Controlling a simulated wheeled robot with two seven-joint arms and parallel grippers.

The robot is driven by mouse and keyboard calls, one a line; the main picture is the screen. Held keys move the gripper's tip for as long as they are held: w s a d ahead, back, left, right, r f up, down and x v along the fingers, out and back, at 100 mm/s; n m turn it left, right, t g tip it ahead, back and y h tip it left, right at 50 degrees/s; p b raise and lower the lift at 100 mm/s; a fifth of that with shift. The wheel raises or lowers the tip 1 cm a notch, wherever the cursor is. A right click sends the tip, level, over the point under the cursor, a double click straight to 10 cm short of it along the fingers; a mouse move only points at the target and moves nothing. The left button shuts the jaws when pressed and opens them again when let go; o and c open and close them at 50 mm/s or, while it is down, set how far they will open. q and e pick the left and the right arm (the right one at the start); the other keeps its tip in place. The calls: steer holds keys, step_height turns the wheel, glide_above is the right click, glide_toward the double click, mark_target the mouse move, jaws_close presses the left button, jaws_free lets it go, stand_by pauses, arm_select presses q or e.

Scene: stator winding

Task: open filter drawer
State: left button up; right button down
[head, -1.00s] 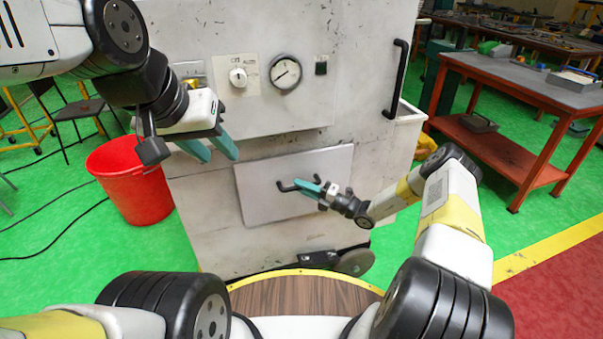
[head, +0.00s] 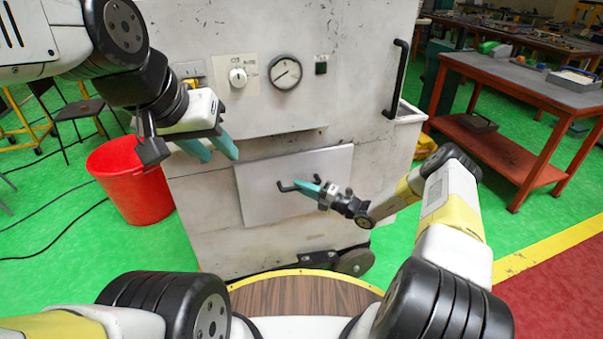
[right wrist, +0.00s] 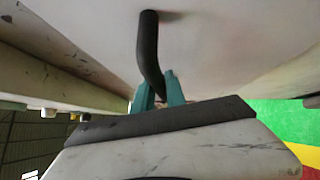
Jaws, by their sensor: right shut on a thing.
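The filter drawer (head: 262,205) is a pale grey panel low on the front of a worn grey machine cabinet. Its black bar handle (head: 285,187) also shows in the right wrist view (right wrist: 149,45). My right gripper (head: 314,190) is at the handle, its teal fingers on either side of the bar, shut on it. In the right wrist view the fingers (right wrist: 159,92) straddle the handle's near end. My left gripper (head: 222,152) hangs in front of the cabinet, above and left of the drawer, its teal fingers apart and empty.
A red bucket (head: 131,180) stands on the green floor left of the cabinet. A dial gauge (head: 285,73) and a knob (head: 238,77) sit above the drawer. A vertical black handle (head: 396,80) is at the upper right. A red-framed workbench (head: 520,100) stands at the right.

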steer(key=s+d, duration=0.3)
steer(key=s, duration=0.8)
steer(key=s+d, duration=0.4)
steer(key=s, duration=0.7)
steer(key=s+d, duration=0.4)
steer(key=s, duration=0.8)
steer(key=shift+s, duration=0.1)
steer(key=c, duration=1.4)
jaws_free()
steer(key=shift+o, duration=0.2)
steer(key=shift+d, duration=0.1)
steer(key=v, duration=0.7)
steer(key=shift+s+d, duration=0.15)
steer(key=shift+d, duration=0.2)
steer(key=shift+f, duration=0.1)
